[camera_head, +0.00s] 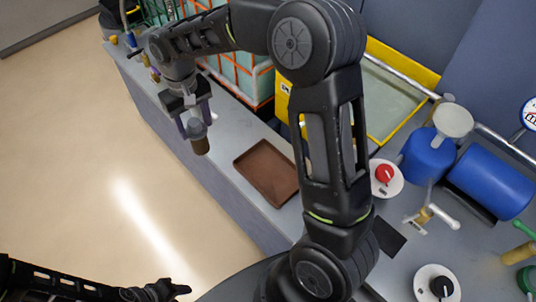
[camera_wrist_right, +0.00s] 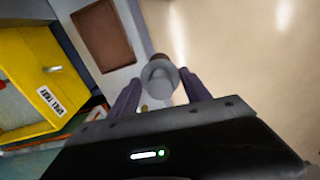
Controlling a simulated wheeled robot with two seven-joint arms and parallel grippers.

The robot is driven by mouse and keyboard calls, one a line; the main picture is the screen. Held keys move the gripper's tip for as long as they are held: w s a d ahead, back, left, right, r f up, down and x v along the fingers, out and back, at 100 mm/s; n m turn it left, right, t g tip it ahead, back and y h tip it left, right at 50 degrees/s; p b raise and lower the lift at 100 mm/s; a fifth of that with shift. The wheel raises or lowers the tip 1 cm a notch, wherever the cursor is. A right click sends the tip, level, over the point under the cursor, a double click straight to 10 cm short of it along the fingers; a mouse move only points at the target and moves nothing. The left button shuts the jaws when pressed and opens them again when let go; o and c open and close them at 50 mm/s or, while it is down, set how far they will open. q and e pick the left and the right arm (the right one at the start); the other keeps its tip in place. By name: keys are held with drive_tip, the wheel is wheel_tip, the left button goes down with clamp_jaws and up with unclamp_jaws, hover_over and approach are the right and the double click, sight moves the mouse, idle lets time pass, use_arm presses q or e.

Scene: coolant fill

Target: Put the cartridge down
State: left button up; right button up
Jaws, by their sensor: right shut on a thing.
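The cartridge (camera_head: 200,146) is a short cylinder with a brown lower part and a grey upper part. My right gripper (camera_head: 195,125) is shut on it and holds it roughly upright, in line with the bench's front edge. In the wrist view the cartridge (camera_wrist_right: 159,74) sits between the two purple-grey fingers (camera_wrist_right: 160,93), with floor and bench edge behind it. A flat brown tray (camera_head: 268,194) lies empty on the bench, right of the cartridge and apart from it. My left gripper (camera_head: 172,289) is low at the left, dark and too small to read.
The grey bench (camera_head: 228,128) is clear around the tray. A crate with orange bars (camera_head: 262,88) stands behind. A yellow-rimmed basin (camera_head: 390,98), blue containers (camera_head: 428,155) and a red knob (camera_head: 385,174) are at right. Open floor (camera_head: 90,170) lies left.

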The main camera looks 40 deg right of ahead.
drive_tip(key=shift+w, duration=0.1)
drive_tip(key=shift+r, duration=0.15)
drive_tip(key=s+d+f+m+b, duration=0.2)
drive_tip(key=s+d+f+b, duration=0.2)
drive_tip(key=d+f+b, duration=0.2)
drive_tip(key=s+d+f+m+b, duration=0.2)
drive_tip(key=s+d+f+b, duration=0.1)
drive_tip(key=d+f+b, duration=0.4)
drive_tip(key=d+b, duration=0.3)
drive_tip(key=d, duration=0.3)
drive_tip(key=shift+s, duration=0.4)
wheel_tip(320, 180, down, 6)
drive_tip(key=shift+f, duration=0.15)
drive_tip(key=shift+f, duration=0.1)
